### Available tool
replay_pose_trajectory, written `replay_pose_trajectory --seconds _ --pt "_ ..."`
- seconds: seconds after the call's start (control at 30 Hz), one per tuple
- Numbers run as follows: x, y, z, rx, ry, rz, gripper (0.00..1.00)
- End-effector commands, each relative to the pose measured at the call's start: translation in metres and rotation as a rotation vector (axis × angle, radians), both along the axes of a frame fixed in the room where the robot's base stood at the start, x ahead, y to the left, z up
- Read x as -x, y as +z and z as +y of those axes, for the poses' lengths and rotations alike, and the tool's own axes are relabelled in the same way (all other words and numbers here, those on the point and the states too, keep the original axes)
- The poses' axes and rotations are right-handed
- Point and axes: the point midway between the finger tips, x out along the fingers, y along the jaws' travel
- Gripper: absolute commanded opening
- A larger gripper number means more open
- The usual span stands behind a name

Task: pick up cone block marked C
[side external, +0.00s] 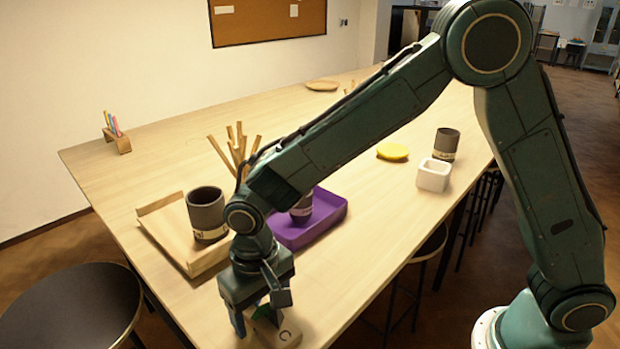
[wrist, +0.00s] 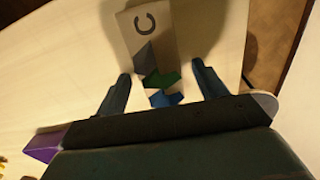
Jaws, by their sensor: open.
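The cone block marked C (side external: 287,333) stands on the table near its front edge in the side view. In the wrist view the block (wrist: 137,27) shows a pale face with a dark letter C, and grey, green and blue patches lower down. My gripper (side external: 258,318) is low over the table at the block. In the wrist view my gripper (wrist: 160,84) has its two fingers apart, one on each side of the block, with gaps showing. My gripper hides part of the block in the side view.
A wooden tray (side external: 160,206) with a dark cup (side external: 206,212) and a purple tray (side external: 325,222) with another dark cup (side external: 301,207) are behind my gripper. A white square pot (side external: 433,175) and yellow disc (side external: 392,152) lie farther right. Stools (side external: 70,308) stand beside the table.

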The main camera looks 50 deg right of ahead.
Motion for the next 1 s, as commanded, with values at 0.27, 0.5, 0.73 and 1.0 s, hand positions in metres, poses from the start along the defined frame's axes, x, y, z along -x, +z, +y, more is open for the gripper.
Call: replay_pose_trajectory --seconds 0.27,0.5,0.73,1.0 --pt "0.000 0.000 0.000 0.000 0.000 0.000 0.59" --pt "0.000 0.001 0.000 0.000 0.000 0.000 0.20" --pt "0.000 0.001 0.000 -0.001 0.000 -0.001 0.20" --pt "-0.001 0.014 0.000 -0.001 0.000 -0.002 0.20"
